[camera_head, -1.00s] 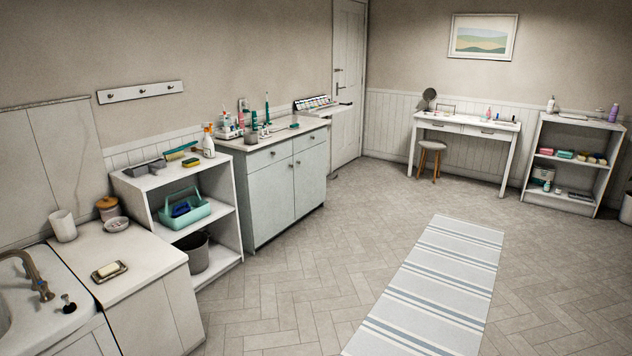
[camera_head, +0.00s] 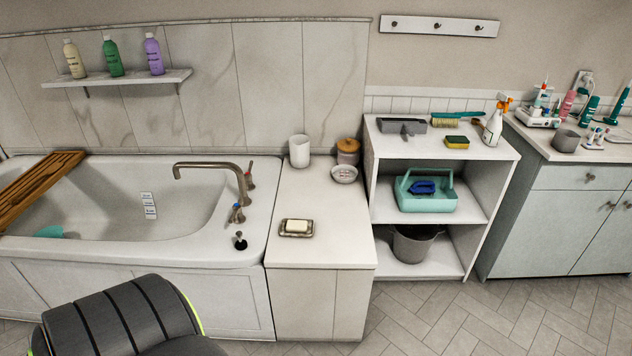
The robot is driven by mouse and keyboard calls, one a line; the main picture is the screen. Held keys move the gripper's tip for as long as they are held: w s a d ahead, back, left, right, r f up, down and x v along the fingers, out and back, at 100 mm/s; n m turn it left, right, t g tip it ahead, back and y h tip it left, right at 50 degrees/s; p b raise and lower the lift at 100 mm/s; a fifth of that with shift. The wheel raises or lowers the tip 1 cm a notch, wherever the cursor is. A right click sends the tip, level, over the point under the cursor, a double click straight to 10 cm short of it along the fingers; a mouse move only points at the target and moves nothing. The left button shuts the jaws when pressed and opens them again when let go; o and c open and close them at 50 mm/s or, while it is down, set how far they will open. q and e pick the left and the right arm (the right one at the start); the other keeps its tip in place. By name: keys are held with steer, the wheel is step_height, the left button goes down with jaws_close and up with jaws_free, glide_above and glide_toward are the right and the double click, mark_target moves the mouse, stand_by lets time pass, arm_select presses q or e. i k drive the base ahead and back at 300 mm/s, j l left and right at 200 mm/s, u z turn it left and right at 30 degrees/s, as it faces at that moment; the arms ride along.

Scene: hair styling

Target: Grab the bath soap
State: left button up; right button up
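The bath soap (camera_head: 297,225) is a pale cream bar. It lies in a brown soap dish (camera_head: 284,233) on the white counter (camera_head: 325,253) just right of the bathtub. A dark, ribbed part with a bright green edge shows at the bottom left, likely part of my own body. Neither of my grippers is in view.
The bathtub (camera_head: 235,280) with a bronze faucet (camera_head: 212,167) stands left of the soap. A white cup (camera_head: 299,151), a lidded jar (camera_head: 347,151) and a small bowl (camera_head: 344,174) stand behind it. An open shelf (camera_head: 440,160) stands to the right. Floor (camera_head: 440,320) in front is clear.

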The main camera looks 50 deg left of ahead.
mark_target(294, 226)
steer(key=i+u, duration=0.2)
steer(key=i, duration=0.2)
steer(key=i+l+u, duration=0.1)
steer(key=i+u, duration=0.15)
steer(key=i, duration=0.2)
steer(key=i+l+u, duration=0.2)
steer(key=i, duration=0.2)
steer(key=i+l+u, duration=0.25)
steer(key=i, duration=0.15)
